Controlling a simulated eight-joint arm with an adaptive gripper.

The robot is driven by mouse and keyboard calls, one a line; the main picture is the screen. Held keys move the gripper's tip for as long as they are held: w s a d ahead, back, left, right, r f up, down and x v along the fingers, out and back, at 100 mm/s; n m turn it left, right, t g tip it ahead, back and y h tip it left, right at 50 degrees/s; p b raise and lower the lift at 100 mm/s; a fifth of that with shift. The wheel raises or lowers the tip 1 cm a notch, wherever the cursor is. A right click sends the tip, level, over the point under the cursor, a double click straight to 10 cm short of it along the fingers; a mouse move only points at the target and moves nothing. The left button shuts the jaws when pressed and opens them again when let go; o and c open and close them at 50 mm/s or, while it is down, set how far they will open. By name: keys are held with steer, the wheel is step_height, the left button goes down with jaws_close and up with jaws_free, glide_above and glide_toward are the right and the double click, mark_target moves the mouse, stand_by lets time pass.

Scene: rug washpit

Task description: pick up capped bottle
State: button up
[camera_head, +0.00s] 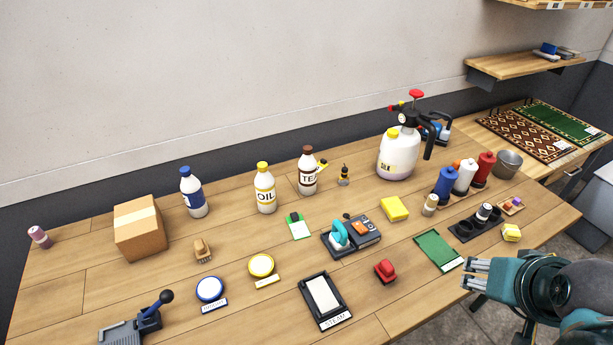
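Three bottles with caps stand upright along the back of the wooden table. One is white and blue with a blue cap (193,194). One is white with a yellow cap and an "OIL" label (265,190). One is white with a brown cap and a label that looks like "TEA" (307,172). The frame does not show which one the task means. My gripper (472,275) is at the lower right, over the table's front edge, pointing left. It is far from all three bottles and nothing shows in it. Its finger gap is unclear.
A cardboard box (140,228) stands left of the blue-capped bottle. A pump sprayer (398,154) stands right of the brown-capped one.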

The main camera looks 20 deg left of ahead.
steer(key=shift+o, duration=0.3)
stand_by(0.4)
steer(key=w+a+n+t+h, duration=0.1)
steer(key=w+a+n, duration=0.3)
steer(key=w+n, duration=0.25)
steer(key=w+a+n+t+h, duration=0.1)
steer(key=w+a+n, duration=0.35)
steer(key=w, duration=0.35)
steer(key=w+a+n+t+y, duration=0.1)
steer(key=w+a+n+t, duration=0.1)
steer(key=w+a+n, duration=0.3)
steer(key=w+a+n+t, duration=0.15)
steer(key=a+n, duration=0.25)
steer(key=a, duration=0.4)
steer(key=n+t+y, duration=0.4)
steer(key=n+y, duration=0.3)
steer(key=n, duration=1.3)
glide_above(265, 187)
steer(key=v, duration=0.5)
step_height(265, 187, down, 4)
steer(key=shift+a+p, duration=0.2)
steer(key=shift+p, duration=0.15)
steer(key=shift+w, duration=0.1)
